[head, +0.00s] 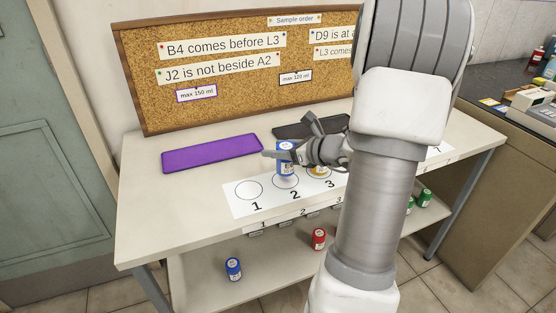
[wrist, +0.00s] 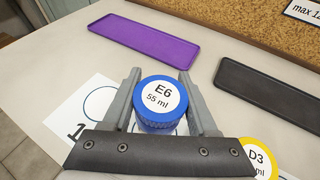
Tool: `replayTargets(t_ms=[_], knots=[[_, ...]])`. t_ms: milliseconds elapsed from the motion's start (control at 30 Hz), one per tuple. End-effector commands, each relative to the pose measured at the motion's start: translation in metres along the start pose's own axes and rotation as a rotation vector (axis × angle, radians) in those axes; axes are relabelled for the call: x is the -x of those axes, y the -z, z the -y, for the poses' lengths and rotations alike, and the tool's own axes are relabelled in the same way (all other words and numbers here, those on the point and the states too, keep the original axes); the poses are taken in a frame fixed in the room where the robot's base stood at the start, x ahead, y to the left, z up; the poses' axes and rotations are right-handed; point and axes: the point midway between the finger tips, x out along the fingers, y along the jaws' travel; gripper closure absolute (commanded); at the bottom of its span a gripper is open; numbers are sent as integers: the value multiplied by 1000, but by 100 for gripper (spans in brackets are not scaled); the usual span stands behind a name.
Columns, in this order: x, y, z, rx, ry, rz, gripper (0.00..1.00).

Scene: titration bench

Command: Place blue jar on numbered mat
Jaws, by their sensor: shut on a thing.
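A blue jar (head: 285,158) is between the fingers of my gripper (head: 287,148), which is shut on it. In the wrist view the jar's white lid label (wrist: 162,97) reads E6, 55 ml, and the jar looks upright. The white numbered mat (head: 238,207) lies along the front of the bench top. The held jar is over or at circle 2; I cannot tell whether its base touches the mat. Circle 1 is empty. A yellow jar (head: 319,171) stands at circle 3, labelled D3 in the wrist view (wrist: 258,152). My arm hides the mat's middle right part.
A purple tray (head: 212,153) and a dark tray (head: 292,131) lie empty behind the mat. Another blue jar (head: 233,268), a red jar (head: 319,238) and green jars (head: 424,196) stand on the lower shelf. A cork board (head: 215,83) with notes stands at the back.

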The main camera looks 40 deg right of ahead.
Motion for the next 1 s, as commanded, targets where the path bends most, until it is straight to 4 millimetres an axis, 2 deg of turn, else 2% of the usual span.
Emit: replayTargets(t_ms=[33,133,533,567,600,700,733,1000], knots=[[-5,13,0,-6,0,-1,98],[-10,25,0,-4,-1,-1,98],[-12,29,0,-1,-1,0,98],[-12,29,0,-1,-1,0,39],[-11,28,0,-1,0,0,32],[-11,28,0,-1,-1,0,14],[-11,28,0,-1,-1,0,11],[-11,28,0,-1,-1,0,11]])
